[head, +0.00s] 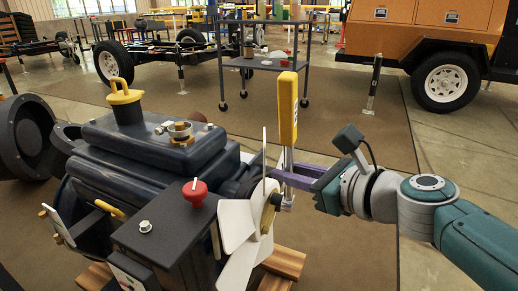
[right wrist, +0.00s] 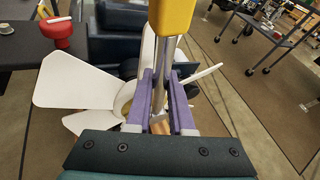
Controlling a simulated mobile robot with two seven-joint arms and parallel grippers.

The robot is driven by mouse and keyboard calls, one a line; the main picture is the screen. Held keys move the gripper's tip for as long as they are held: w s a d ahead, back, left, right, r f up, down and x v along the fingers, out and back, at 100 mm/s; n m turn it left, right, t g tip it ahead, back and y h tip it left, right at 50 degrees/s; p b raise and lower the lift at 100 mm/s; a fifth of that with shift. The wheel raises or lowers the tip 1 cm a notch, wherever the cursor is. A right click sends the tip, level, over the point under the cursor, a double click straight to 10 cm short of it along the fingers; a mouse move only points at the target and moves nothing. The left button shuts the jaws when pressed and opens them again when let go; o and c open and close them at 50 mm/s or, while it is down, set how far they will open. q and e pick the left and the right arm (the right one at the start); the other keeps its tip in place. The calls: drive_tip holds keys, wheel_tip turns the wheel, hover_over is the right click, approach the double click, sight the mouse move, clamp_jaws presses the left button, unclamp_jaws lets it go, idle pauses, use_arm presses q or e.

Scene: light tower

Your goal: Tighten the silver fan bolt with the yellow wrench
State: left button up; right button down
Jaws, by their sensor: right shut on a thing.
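The yellow wrench (head: 288,108) stands upright in the head view, handle up and silver shaft down. My right gripper (head: 288,177) has its purple fingers shut on the silver shaft, below the yellow handle. In the right wrist view the wrench's yellow handle (right wrist: 172,15) rises above the fingers (right wrist: 161,78). The white fan (head: 240,230) is on the engine's front, just left of the wrench's lower end. Its hub (head: 267,214) is brass-coloured. The silver fan bolt is not clearly visible; I cannot tell whether the wrench touches it. My left gripper is not in view.
The dark engine (head: 150,145) fills the left, with a red knob (head: 195,192) and a yellow cap (head: 124,98) on top. Wooden blocks (head: 284,262) lie beneath it. A dark cart (head: 265,66) stands behind.

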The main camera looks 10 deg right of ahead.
drive_tip(key=shift+r, duration=0.1)
drive_tip(key=shift+w+d+r+p, duration=0.2)
drive_tip(key=shift+w+r+p, duration=0.1)
drive_tip(key=shift+w+p, duration=0.15)
drive_tip(key=shift+w+d+m+g, duration=0.1)
drive_tip(key=shift+m+g, duration=0.2)
drive_tip(key=shift+m, duration=0.1)
drive_tip(key=shift+w+d+f+m+g, duration=0.1)
drive_tip(key=shift+w+m+g, duration=0.15)
drive_tip(key=shift+m+g, duration=0.05)
drive_tip(key=shift+s, duration=0.25)
drive_tip(key=shift+s+d+p, duration=0.1)
drive_tip(key=shift+s+p, duration=0.05)
drive_tip(key=shift+p, duration=0.25)
drive_tip(key=s+d, duration=0.1)
drive_tip(key=s+d+p, duration=0.1)
drive_tip(key=d, duration=0.2)
drive_tip(key=shift+s+d, duration=0.1)
drive_tip(key=shift+s, duration=0.3)
